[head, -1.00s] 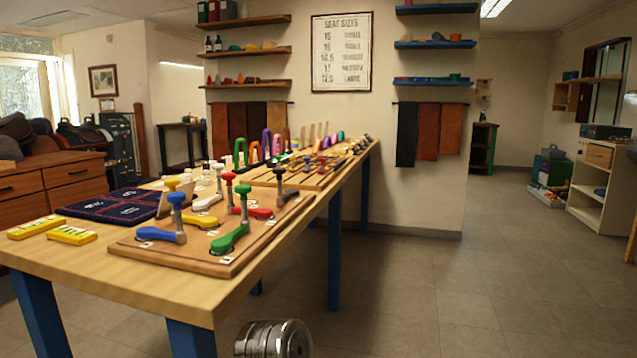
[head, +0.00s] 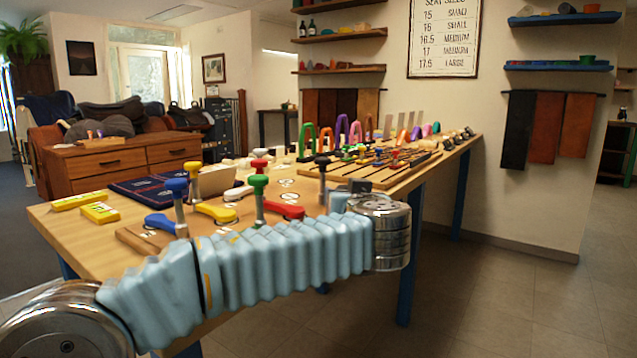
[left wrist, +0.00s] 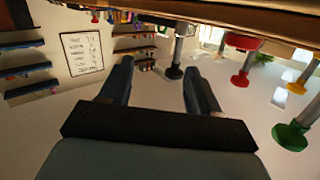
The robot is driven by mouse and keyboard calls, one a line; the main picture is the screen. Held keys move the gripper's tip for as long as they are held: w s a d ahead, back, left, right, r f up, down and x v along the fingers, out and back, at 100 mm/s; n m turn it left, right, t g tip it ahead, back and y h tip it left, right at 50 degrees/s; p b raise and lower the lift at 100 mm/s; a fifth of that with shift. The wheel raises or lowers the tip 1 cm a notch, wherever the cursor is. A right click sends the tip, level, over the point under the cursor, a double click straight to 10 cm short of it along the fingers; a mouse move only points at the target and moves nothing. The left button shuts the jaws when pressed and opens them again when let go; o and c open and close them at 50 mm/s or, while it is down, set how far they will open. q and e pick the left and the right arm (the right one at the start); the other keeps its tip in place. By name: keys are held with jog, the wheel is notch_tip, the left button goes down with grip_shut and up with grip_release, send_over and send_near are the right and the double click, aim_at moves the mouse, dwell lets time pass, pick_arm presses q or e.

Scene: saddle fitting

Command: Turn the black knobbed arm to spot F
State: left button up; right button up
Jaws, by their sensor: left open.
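The black knobbed arm shows in the head view as a black knob (head: 322,161) on an upright grey post, at the board's right end. Its lower part is hidden by my left arm. In the left wrist view, which is upside down, its black knob (left wrist: 173,73) is beyond and between the fingers of my left gripper (left wrist: 158,72). The gripper is open and empty, apart from the knob. In the head view the fingers are hidden. The spot letters on the board are too small or covered to read. My right gripper is not in view.
Red (head: 260,163), green (head: 258,181), blue (head: 177,184) and yellow-knobbed (head: 192,166) arms stand close by on the same board. Yellow blocks (head: 100,212) and a dark blue mat (head: 130,190) lie left. Colourful arches (head: 341,130) stand farther back.

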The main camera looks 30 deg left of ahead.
pick_arm(q)
jog(key=n+y, duration=0.2)
send_near(324, 162)
jog(key=p+x, duration=0.4)
jog(key=x, duration=0.8)
jog(key=shift+w+a, duration=0.15)
jog(key=shift+w, duration=0.05)
jog(key=shift+w+a+f+h, duration=0.1)
jog(key=shift+w+a+h, duration=0.2)
jog(key=shift+w+a, duration=0.1)
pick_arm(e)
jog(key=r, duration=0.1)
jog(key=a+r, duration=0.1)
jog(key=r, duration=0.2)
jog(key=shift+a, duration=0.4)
pick_arm(q)
jog(key=shift+d, duration=0.1)
grip_shut()
